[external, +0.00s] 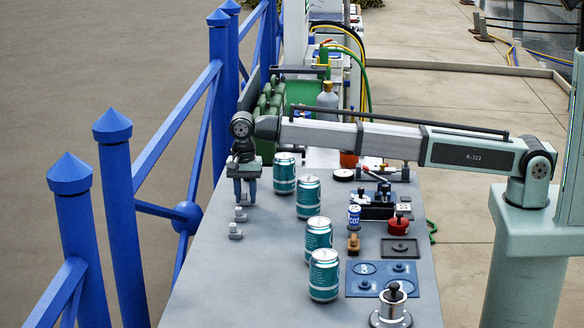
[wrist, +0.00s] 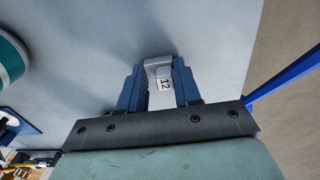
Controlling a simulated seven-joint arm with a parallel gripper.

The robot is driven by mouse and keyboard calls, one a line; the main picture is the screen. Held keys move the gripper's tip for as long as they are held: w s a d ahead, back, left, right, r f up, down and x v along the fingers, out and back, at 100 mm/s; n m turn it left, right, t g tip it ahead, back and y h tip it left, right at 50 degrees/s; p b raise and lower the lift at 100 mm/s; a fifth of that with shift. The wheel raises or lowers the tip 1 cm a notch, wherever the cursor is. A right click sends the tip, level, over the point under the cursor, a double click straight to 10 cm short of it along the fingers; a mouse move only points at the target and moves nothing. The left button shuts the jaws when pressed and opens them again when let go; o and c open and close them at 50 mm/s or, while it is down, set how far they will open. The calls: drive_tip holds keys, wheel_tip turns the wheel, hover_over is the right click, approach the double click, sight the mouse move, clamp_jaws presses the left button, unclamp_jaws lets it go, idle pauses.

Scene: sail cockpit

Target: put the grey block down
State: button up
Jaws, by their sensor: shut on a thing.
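A small grey block (wrist: 158,68) with a white label reading "12" sits between the two blue fingers of my gripper (wrist: 156,82) in the wrist view. The fingers are shut on its sides. In the external view my gripper (external: 244,201) points down over the left part of the grey table (external: 215,285). The held block is small and partly hidden by the fingers there. I cannot tell whether its underside touches the table.
Several teal cans, such as the nearest one (external: 323,275), stand right of my gripper. A blue railing (external: 120,200) runs along the left edge. The front left tabletop is clear.

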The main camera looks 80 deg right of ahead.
drive_tip(key=shift+f, duration=0.1)
drive_tip(key=o, duration=1)
wheel_tip(320, 180, up, 12)
drive_tip(key=shift+w+r, duration=0.15)
idle(0.4)
